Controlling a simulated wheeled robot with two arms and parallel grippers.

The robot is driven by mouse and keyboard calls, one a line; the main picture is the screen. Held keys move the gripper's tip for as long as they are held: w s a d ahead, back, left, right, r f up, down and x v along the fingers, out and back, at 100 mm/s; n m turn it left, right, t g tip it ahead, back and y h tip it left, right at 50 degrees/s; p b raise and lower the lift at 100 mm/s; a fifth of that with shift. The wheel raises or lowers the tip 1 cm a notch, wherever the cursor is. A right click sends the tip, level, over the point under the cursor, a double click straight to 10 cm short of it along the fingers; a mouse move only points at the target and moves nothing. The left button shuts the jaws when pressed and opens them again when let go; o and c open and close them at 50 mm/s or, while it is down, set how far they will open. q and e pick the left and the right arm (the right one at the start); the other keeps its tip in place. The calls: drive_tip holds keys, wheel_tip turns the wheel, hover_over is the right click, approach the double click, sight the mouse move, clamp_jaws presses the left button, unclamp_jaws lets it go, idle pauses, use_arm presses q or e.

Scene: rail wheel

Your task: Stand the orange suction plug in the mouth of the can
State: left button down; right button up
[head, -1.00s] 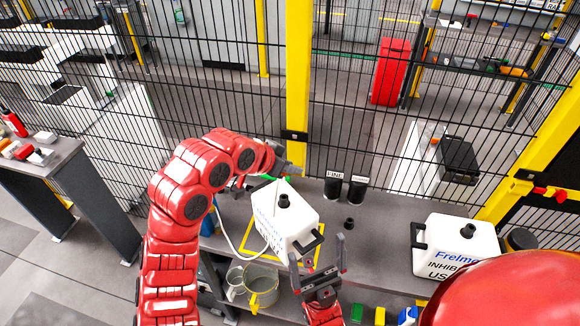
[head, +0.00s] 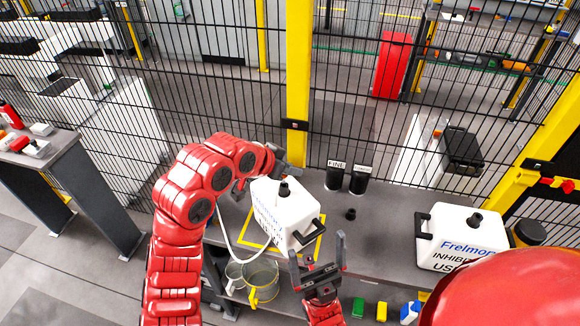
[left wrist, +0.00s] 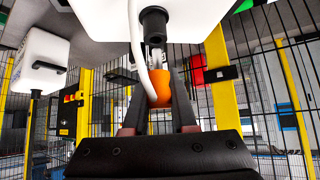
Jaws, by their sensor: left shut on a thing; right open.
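The white can (head: 268,207) stands on the grey bench with a black mouth (head: 284,190) on top and a black handle. My left gripper (head: 284,166) is at the can's far side, near its mouth. In the left wrist view that gripper (left wrist: 158,95) is shut on the orange suction plug (left wrist: 160,84), which has a pale hose (left wrist: 135,40). The plug is close to the black mouth (left wrist: 153,22) there and looks apart from it. The plug is hidden in the head view. My right gripper (head: 316,262) is open and empty at the can's near side, by the handle.
Two black canisters (head: 335,177) and a small black cap (head: 351,214) stand right of the can. A second white can (head: 455,240) is farther right. A clear jug (head: 262,277) sits below the bench. Wire fence rises behind; bench between the cans is mostly clear.

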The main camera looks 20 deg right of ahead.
use_arm(q)
drive_tip(key=shift+b, duration=0.95)
idle(1.3)
drive_tip(key=shift+f+b, duration=1.25)
drive_tip(key=shift+f, duration=0.55)
drive_tip(key=shift+b, duration=0.35)
idle(1.3)
idle(0.7)
drive_tip(key=c, duration=0.6)
unclamp_jaws()
drive_tip(key=shift+c, duration=0.2)
